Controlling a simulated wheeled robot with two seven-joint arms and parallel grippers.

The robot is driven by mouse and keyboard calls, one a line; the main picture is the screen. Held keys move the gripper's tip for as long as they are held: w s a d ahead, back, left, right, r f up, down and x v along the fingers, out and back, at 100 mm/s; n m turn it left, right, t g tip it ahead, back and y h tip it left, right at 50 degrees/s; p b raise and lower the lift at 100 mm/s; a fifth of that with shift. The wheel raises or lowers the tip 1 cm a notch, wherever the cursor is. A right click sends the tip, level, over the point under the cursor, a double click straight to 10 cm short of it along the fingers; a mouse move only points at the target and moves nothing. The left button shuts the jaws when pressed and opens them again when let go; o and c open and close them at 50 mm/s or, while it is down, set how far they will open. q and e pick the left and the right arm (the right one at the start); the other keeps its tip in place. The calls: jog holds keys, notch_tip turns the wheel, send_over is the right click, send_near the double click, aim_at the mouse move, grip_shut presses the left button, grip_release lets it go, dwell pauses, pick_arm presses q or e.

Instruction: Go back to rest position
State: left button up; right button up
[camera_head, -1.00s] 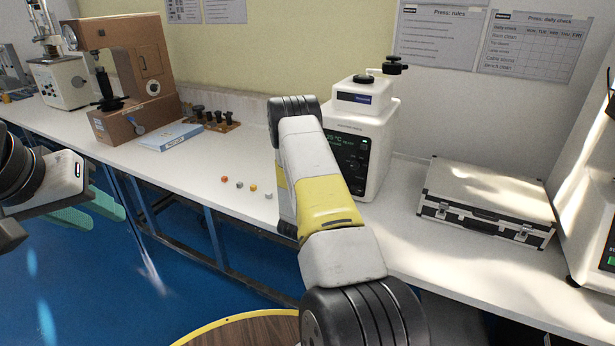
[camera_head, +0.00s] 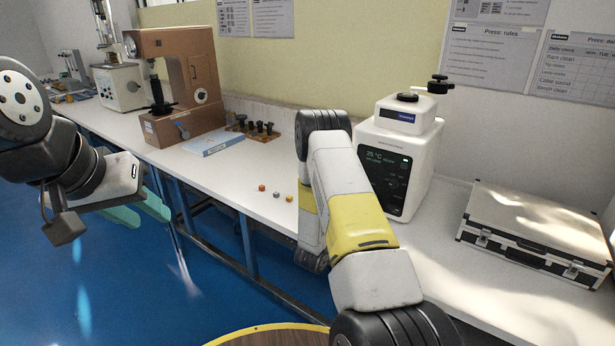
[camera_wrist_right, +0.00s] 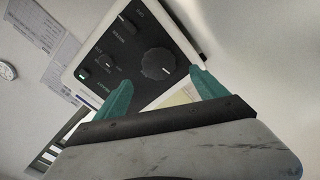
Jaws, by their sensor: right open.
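My left gripper (camera_head: 146,213) shows at the left of the head view, with its two teal fingers apart and nothing seen between them. It hangs over the blue floor in front of the bench. My right arm (camera_head: 350,205) reaches up through the middle of the head view, and its hand is hidden there. In the right wrist view my right gripper (camera_wrist_right: 160,90) has its teal fingers spread wide and empty. Beyond them is a dark control panel (camera_wrist_right: 135,55) with knobs; I cannot tell how far it is from the fingertips.
The white bench (camera_head: 245,175) runs across the view. A round wooden top (camera_head: 275,338) is at the bottom.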

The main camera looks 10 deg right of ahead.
jog(key=s+d+r+m+g+h, duration=0.1)
jog(key=s+d+r+m+g, duration=0.1)
jog(key=s+d+r+g, duration=0.3)
jog(key=s+r+m+g+h, duration=0.1)
jog(key=s+r+g+h, duration=0.1)
jog(key=r, duration=0.5)
jog(key=s+r+m+g+y, duration=0.25)
jog(key=s+r+g, duration=0.3)
jog(key=s, duration=0.35)
jog(key=s+a+r+y, duration=0.4)
jog(key=s+a+y, duration=0.4)
jog(key=s+a, duration=0.1)
jog(key=s+a+r+n+t+y, duration=0.2)
jog(key=a+r+t+y, duration=0.1)
jog(key=a, duration=0.5)
jog(key=s+a+r+n+t+y, duration=0.1)
jog(key=s+a+r+t+y, duration=0.2)
jog(key=a, duration=0.5)
notch_tip(320, 180, up, 3)
jog(key=shift+a+n+t+y, duration=0.35)
jog(key=shift+t+y, duration=0.1)
jog(key=shift+y, duration=0.7)
